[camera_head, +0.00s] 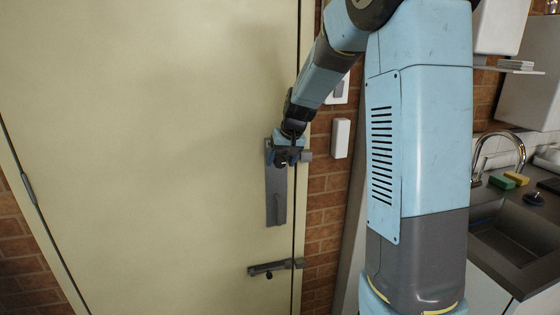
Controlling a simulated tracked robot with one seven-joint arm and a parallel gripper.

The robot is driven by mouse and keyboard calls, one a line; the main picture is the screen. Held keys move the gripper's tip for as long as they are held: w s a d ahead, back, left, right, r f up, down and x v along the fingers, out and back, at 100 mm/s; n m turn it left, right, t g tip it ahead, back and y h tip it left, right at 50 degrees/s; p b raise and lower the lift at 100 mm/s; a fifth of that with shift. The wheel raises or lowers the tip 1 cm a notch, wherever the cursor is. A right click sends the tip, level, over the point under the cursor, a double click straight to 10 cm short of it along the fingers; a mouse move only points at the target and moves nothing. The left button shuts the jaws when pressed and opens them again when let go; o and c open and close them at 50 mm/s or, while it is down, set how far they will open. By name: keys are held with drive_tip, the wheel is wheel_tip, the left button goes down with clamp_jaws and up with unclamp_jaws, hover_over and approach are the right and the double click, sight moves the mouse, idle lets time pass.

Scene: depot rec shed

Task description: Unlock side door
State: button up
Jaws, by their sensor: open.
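The side door (150,150) is a pale cream panel filling the left and middle of the view, and it looks closed. A tall grey lock plate (276,205) is mounted near its right edge. My gripper (287,158) is open at the top of this plate, and its fingers cover whatever fitting is there. I cannot tell whether they touch it. A grey sliding bolt (268,267) with a dark knob sits lower on the door, and its right end reaches the door's right edge at the frame.
My arm blocks much of the right side. A white box (341,138) is fixed to the brick wall right of the door. At right, a counter holds a sink (512,235), a curved tap (522,150) and green and yellow sponges (502,182). A hinge (28,188) shows on the door's left edge.

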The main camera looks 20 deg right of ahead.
drive_tip(key=shift+f, duration=0.15)
clamp_jaws()
drive_tip(key=shift+a, duration=0.15)
idle(0.7)
